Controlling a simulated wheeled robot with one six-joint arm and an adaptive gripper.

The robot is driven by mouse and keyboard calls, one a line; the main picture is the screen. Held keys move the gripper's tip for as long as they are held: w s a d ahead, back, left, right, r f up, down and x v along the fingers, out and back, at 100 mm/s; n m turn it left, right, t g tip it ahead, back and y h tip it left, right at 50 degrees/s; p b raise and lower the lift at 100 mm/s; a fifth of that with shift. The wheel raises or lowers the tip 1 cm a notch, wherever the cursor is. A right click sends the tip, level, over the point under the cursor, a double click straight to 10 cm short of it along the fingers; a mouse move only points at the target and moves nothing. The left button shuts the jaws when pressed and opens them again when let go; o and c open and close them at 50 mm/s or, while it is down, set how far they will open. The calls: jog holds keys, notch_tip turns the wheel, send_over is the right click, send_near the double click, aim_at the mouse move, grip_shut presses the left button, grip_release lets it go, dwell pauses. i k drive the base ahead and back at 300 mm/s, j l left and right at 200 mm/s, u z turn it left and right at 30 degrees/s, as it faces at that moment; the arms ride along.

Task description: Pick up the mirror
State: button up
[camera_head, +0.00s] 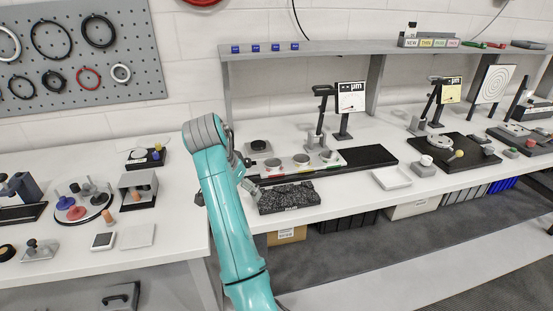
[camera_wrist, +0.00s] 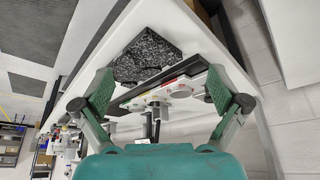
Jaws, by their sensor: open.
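No single thing clearly shows as the mirror. Several round, pale-topped pieces stand in a row on a fixture rail (camera_head: 318,172) on the bench. One such disc (camera_head: 273,164) is nearest my gripper; I cannot tell whether one of these is the mirror. My gripper (camera_head: 246,174) is at the left end of this fixture, above the bench and partly hidden by my teal arm. In the wrist view my gripper (camera_wrist: 159,82) has its green-padded fingers wide apart with nothing held. The fixture's dark rail and discs (camera_wrist: 180,91) show beyond and between the fingers.
A speckled dark stone block (camera_head: 289,198) lies at the bench's front edge, also in the wrist view (camera_wrist: 146,57). A stand with a dial card (camera_head: 351,98) rises behind the fixture. A white tray (camera_head: 391,178) lies to the right. A shelf (camera_head: 400,47) runs above.

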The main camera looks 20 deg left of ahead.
aim_at(272, 164)
jog(key=i, duration=0.8)
jog(key=i+l, duration=0.25)
jog(key=i, duration=0.15)
